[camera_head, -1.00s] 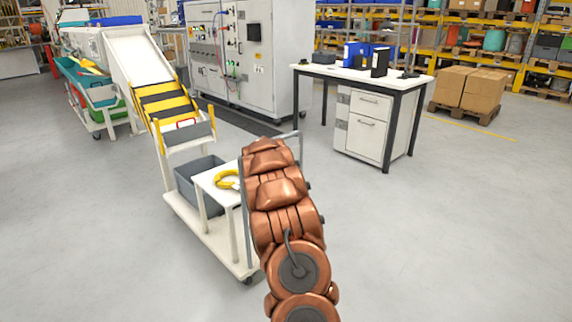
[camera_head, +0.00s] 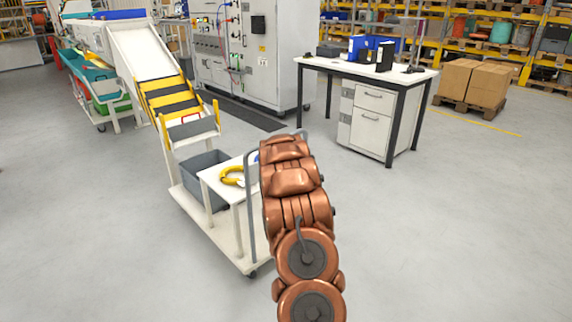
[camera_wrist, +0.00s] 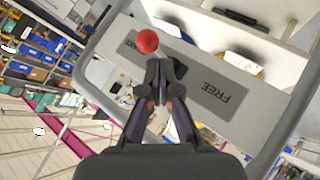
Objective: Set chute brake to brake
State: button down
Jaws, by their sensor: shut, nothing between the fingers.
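In the wrist view, a red ball knob (camera_wrist: 147,41) sits just beyond my shut fingertips. My gripper (camera_wrist: 161,70) is empty; I cannot tell whether it touches the knob. The knob is over a pale grey panel (camera_wrist: 185,78) at the end beside a dark label that is mostly hidden. The other dark label, reading FREE (camera_wrist: 216,95), lies to the right of my fingers. In the head view, the chute (camera_head: 150,55) with its yellow and dark lower section stands at the left. My arm hides the gripper and the knob there.
A white cart (camera_head: 225,238) with a grey bin (camera_head: 206,165) and a yellow ring (camera_head: 231,176) stands left of my arm. A desk (camera_head: 425,74) and cardboard boxes (camera_head: 472,83) are behind to the right. The right floor is clear.

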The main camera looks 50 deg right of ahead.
jog(key=shift+w, duration=0.1)
jog(key=shift+w+a+b, duration=0.35)
jog(key=shift+w+a, duration=0.05)
jog(key=shift+w, duration=0.15)
jog(key=shift+r, duration=0.1)
jog(key=d+r+v, duration=0.1)
jog(key=v, duration=1.1)
jog(key=shift+s+r, duration=0.45)
jog(key=shift+s, duration=0.05)
jog(key=shift+d, duration=0.1)
dwell(0.4)
